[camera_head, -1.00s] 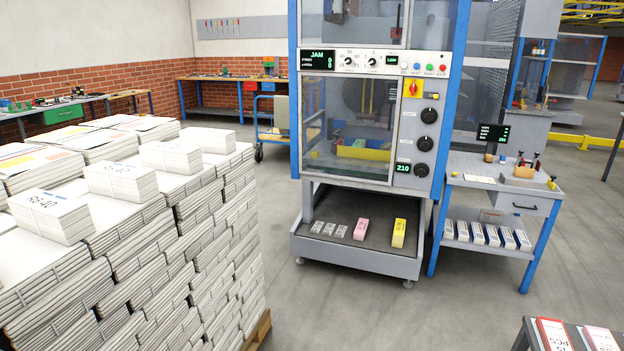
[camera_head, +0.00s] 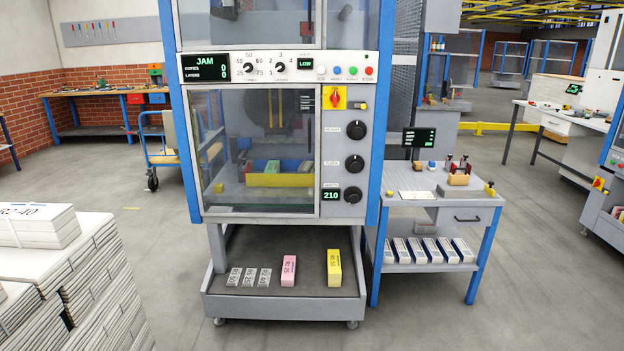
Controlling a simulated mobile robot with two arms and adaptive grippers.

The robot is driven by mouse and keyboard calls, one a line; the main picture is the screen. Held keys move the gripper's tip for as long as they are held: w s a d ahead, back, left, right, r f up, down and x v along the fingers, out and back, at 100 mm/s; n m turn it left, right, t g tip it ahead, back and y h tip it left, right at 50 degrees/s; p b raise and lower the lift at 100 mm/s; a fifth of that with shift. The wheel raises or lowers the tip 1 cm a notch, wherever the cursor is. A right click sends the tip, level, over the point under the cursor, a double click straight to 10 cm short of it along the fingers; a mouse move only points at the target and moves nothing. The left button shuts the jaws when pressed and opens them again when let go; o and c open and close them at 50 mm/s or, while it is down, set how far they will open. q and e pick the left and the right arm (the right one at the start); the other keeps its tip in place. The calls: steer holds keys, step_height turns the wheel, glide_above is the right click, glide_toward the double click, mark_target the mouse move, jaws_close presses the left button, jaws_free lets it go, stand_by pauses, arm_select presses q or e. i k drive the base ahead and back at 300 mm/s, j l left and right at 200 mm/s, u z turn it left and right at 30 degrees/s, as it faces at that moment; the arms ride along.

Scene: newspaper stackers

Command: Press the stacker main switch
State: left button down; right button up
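The stacker (camera_head: 350,215) stands ahead, a tall machine with blue posts, a glass door and a grey control column. Its main switch (camera_head: 335,97) is a red rotary handle on a yellow plate, high on the column; the handle looks upright. The display (camera_head: 205,67) reads JAM, with copies 0 and layers 0. Black knobs (camera_head: 355,130) sit below the switch, and a small green display (camera_head: 331,196) reads 210. Neither of my grippers shows in the head view.
A pallet stack of bundled papers (camera_head: 75,285) stands at the front left. A side table (camera_head: 430,200) adjoins the stacker on the right. A low wheeled tray (camera_head: 290,307) juts out at the stacker's base. Grey floor between the stack and the tray is clear.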

mark_target(334, 98)
steer(key=i+z, duration=0.3)
steer(key=i, duration=1.5)
steer(key=i+l+u, duration=0.15)
steer(key=i, duration=0.45)
